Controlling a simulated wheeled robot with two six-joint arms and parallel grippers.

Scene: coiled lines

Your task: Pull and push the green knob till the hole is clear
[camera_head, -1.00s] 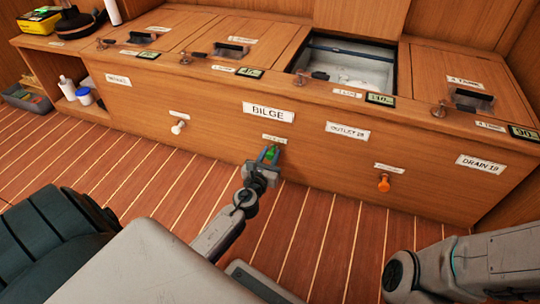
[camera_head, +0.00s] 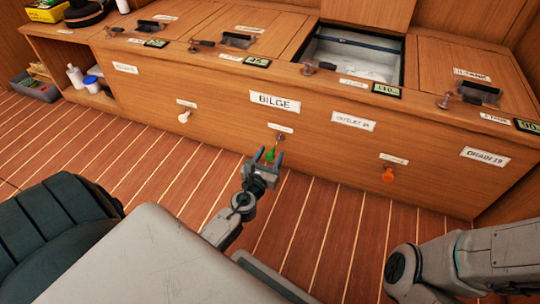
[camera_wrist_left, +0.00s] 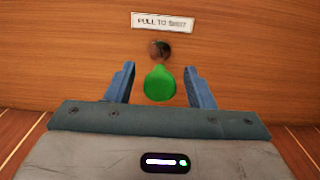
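The green knob (camera_wrist_left: 160,84) is teardrop-shaped and stands out from the wooden front panel, below the "PULL TO SHUT" label (camera_wrist_left: 163,22). A round, dark brownish spot (camera_wrist_left: 160,49) shows right above it; I cannot tell whether it is an open hole or a fitting. My left gripper (camera_wrist_left: 160,86) is open, one blue finger on each side of the knob, with a gap on both sides. In the head view the left gripper (camera_head: 268,155) is in front of the panel, with the green knob (camera_head: 270,156) between its fingers. My right gripper is out of view.
An open bin (camera_head: 355,58) is in the top. The striped floor before the panel is clear.

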